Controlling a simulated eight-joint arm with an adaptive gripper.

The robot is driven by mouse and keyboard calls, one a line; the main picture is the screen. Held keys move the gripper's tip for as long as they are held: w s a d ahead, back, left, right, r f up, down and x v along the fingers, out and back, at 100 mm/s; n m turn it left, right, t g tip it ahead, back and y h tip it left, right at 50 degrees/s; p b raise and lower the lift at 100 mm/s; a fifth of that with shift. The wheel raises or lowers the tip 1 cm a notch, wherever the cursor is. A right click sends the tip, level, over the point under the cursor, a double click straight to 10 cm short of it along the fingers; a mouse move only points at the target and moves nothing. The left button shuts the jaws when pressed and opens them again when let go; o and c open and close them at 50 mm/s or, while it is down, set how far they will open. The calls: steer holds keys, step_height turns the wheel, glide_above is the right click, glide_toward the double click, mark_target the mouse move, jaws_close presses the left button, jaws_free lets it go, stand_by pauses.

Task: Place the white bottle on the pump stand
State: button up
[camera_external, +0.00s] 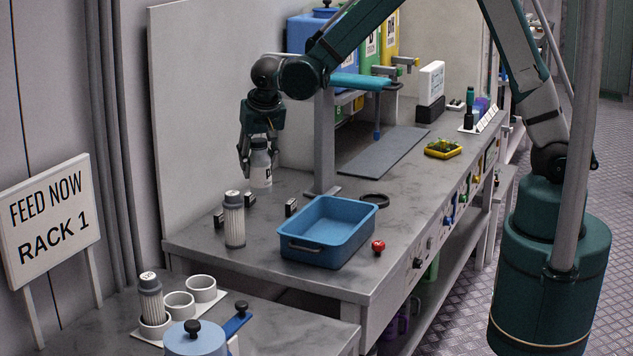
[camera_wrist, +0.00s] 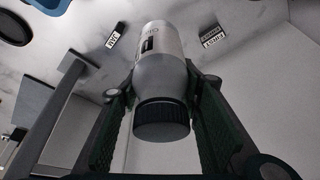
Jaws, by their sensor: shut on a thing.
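My gripper (camera_external: 260,168) is shut on the white bottle (camera_external: 262,180) and holds it above the back left part of the bench. The bottle is upright in the outside view, with its lower body below the fingers. In the wrist view, the bottle (camera_wrist: 160,62) sits between the two green finger pads, its dark ribbed cap facing the camera. A grey post stand (camera_external: 325,145) with a teal bar is to the right of my gripper. I cannot tell for sure which thing is the pump stand.
Small label blocks (camera_external: 291,207) and a ribbed white canister (camera_external: 234,220) stand near the bottle. A blue tray (camera_external: 328,232), dark ring (camera_external: 374,200) and red knob (camera_external: 378,247) lie to the right. A dark grey mat (camera_external: 385,152) lies behind the post.

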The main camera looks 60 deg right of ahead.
mark_target(268, 171)
steer(key=shift+f, duration=0.15)
steer(key=s+n+b, duration=0.1)
steer(key=d+f+n+y+b, duration=0.1)
steer(key=s+f+n+b, duration=0.1)
steer(key=n, duration=0.1)
steer(key=shift+s+d+f+b, duration=0.2)
steer(key=shift+s+b, duration=0.1)
steer(key=shift+b, duration=0.05)
steer(key=shift+s+d+f+n+t+y+b, duration=0.2)
steer(key=shift+s+f+n+y+b, duration=0.15)
steer(key=shift+s+n+b, duration=0.3)
steer(key=shift+s+d+f+n+t+y+b, duration=0.2)
steer(key=shift+s+f+n+y+b, duration=0.25)
steer(key=shift+n, duration=0.45)
steer(key=shift+s+d+f+n+t+y+b, duration=0.2)
steer(key=shift+s+n+b, duration=0.2)
steer(key=shift+n+b, duration=0.3)
steer(key=shift+r, duration=0.2)
